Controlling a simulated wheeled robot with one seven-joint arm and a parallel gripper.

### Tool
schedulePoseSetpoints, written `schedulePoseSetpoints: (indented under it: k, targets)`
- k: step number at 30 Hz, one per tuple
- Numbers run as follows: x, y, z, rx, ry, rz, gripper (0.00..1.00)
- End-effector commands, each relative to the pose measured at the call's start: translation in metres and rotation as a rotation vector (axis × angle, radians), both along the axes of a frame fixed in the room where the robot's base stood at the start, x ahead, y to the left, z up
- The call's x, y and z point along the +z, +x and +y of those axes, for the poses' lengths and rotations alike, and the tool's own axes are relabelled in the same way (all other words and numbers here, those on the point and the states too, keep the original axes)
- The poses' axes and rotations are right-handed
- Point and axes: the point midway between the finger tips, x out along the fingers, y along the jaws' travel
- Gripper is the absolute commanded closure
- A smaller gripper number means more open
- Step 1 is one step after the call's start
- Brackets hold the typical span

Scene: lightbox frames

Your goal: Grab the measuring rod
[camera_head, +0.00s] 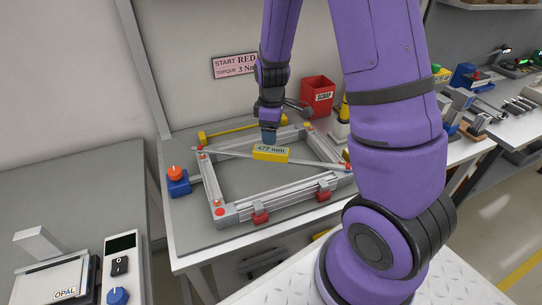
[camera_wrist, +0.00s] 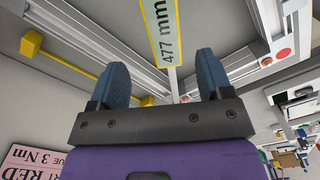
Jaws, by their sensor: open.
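The measuring rod is a thin grey bar with a yellow box (camera_head: 271,153) marked "477 mm". It lies diagonally across the grey metal frame (camera_head: 222,193) on the bench. In the wrist view the yellow-edged box (camera_wrist: 163,30) shows upper middle, with the thin bar running down between my fingers. My gripper (camera_head: 268,140) points down just behind the yellow box. In the wrist view my gripper (camera_wrist: 164,75) has its two blue fingers spread apart with nothing held. Whether the fingers reach down beside the bar I cannot tell.
A yellow bar (camera_head: 243,130) lies behind the frame. A red SCRAP bin (camera_head: 318,95) stands at the back. A blue box with an orange knob (camera_head: 177,181) sits left of the frame. Red clamps (camera_head: 261,217) are on the front rail. My arm hides part of the right side.

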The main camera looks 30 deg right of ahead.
Motion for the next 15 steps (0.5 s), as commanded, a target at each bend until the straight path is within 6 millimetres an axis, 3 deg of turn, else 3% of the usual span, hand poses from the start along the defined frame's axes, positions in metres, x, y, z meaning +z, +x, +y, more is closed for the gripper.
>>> schedulePoseSetpoints:
  k: [4,15]
  targets:
    - [-0.02,-0.001,0.0,-0.001,0.001,0.004,0.28]
    - [-0.048,-0.003,0.003,-0.002,0.001,0.004,0.28]
